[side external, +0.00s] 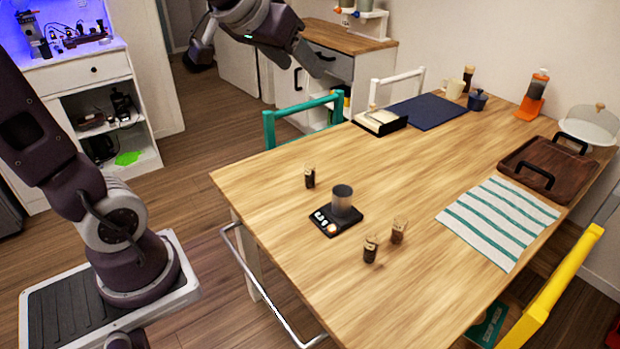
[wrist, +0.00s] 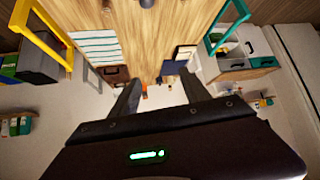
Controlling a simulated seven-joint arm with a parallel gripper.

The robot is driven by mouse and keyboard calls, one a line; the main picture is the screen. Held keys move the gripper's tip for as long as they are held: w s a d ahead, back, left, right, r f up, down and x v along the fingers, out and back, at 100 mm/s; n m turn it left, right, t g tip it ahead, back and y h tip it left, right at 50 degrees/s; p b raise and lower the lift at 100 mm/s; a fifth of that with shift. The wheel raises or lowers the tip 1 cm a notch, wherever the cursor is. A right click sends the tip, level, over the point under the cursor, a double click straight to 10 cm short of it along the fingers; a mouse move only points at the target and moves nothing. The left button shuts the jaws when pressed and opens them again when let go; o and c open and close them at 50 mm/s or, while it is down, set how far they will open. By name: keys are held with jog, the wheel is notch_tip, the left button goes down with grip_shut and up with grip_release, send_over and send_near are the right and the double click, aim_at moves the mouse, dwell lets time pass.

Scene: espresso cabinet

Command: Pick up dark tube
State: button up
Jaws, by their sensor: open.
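Three small cork-topped tubes with dark contents stand upright on the wooden table in the side view. One tube (side external: 310,177) stands alone behind and left of the scale; a second (side external: 370,248) and a third (side external: 398,231) stand close together in front and to its right. I cannot tell from their look which is the dark tube. My gripper (wrist: 160,92) is open and empty, its fingers spread apart in the wrist view. In the side view it hangs high at the top, beyond the table's left edge and well away from the tubes. The tubes are not clear in the wrist view.
A black scale (side external: 336,221) with a grey cup (side external: 342,201) stands among the tubes. A striped cloth (side external: 497,220), a brown tray (side external: 526,163) and a dark blue mat (side external: 428,112) lie further off. A teal chair (side external: 268,130) and a yellow chair (side external: 550,290) flank the table. Its middle is clear.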

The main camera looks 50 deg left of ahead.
jog(key=w+a+f+n+t+y, duration=0.1)
jog(key=w+a+y, duration=0.1)
jog(key=w+a, duration=0.65)
jog(key=n+t+y, duration=0.2)
send_over(306, 175)
jog(key=s+d, duration=0.1)
jog(key=s, duration=0.1)
notch_tip(306, 175, down, 2)
notch_tip(306, 175, down, 39)
jog(key=shift+d, duration=0.15)
jog(key=x, duration=0.7)
jog(key=shift+w+d+f, duration=0.15)
jog(key=shift+d+f, duration=0.05)
jog(key=shift+f, duration=0.05)
grip_shut()
